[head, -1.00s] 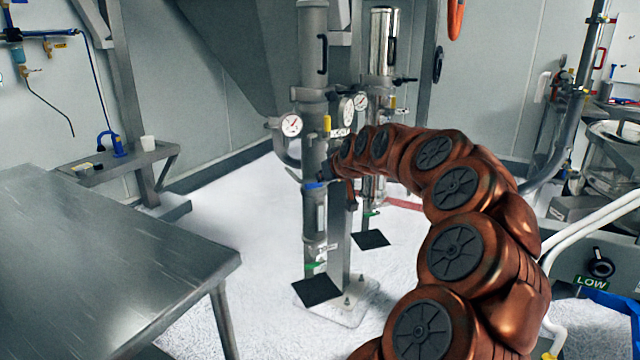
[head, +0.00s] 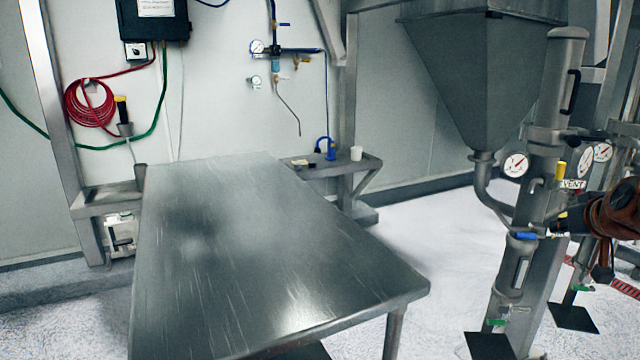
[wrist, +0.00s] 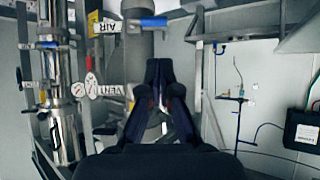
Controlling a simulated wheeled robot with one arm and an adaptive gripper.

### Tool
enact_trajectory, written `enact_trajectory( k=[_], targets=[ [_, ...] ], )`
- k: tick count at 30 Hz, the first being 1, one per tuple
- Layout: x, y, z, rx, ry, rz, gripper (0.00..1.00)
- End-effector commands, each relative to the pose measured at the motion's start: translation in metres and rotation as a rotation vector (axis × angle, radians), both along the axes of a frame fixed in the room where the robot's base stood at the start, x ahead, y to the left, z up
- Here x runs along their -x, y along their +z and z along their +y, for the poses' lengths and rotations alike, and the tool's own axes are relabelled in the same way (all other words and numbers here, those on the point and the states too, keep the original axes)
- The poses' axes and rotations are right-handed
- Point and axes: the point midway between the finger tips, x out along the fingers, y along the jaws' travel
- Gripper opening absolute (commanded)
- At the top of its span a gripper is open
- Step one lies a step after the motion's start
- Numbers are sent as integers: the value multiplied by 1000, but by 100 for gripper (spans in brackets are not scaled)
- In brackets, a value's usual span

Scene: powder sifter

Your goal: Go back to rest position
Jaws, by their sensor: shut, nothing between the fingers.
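My gripper (wrist: 158,68) shows in the middle of the wrist view, with its dark fingers together and nothing between them. In the head view, my copper arm enters at the right edge, and the gripper (head: 562,229) is small and dark there, in front of the steel column. It is close to the blue-handled valve (head: 523,236), just right of it. I cannot tell whether they touch. In the wrist view the blue handle (wrist: 146,22) lies beyond the fingertips, with a gap in the picture.
A bare steel table (head: 250,260) fills the middle of the head view. A sifter column (head: 545,120) with gauges and a hopper (head: 480,80) stand at the right. A small shelf (head: 335,166) holds a white cup. Floor between table and column is clear.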

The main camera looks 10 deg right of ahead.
Motion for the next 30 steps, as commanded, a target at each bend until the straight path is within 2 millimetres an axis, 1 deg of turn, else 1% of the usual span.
enact_trajectory(
  k=[2,4,5,6,8,9,11,12,14,15,17,18,20,21,23,24,26,27,30],
  targets=[
    [-6,-4,19,-9,30,21,0],
    [-11,-11,46,-28,69,54,0],
    [-13,-15,61,-38,90,73,0],
    [-16,-23,83,-49,120,103,0],
    [-17,-36,119,-74,168,156,0],
    [-15,-45,142,-86,197,196,0],
    [-10,-59,176,-108,238,256,0],
    [-4,-68,198,-118,262,299,0],
    [8,-83,230,-136,296,366,0],
    [18,-94,250,-146,316,417,0],
    [36,-111,278,-161,341,493,0],
    [50,-122,295,-167,354,546,0],
    [74,-138,318,-176,368,629,0],
    [91,-148,332,-184,373,683,0],
    [119,-163,349,-190,373,770,0],
    [137,-173,358,-194,371,822,0],
    [160,-183,367,-197,360,886,0],
    [176,-188,372,-197,354,928,0],
    [210,-201,380,-201,330,1018,0]
  ],
)
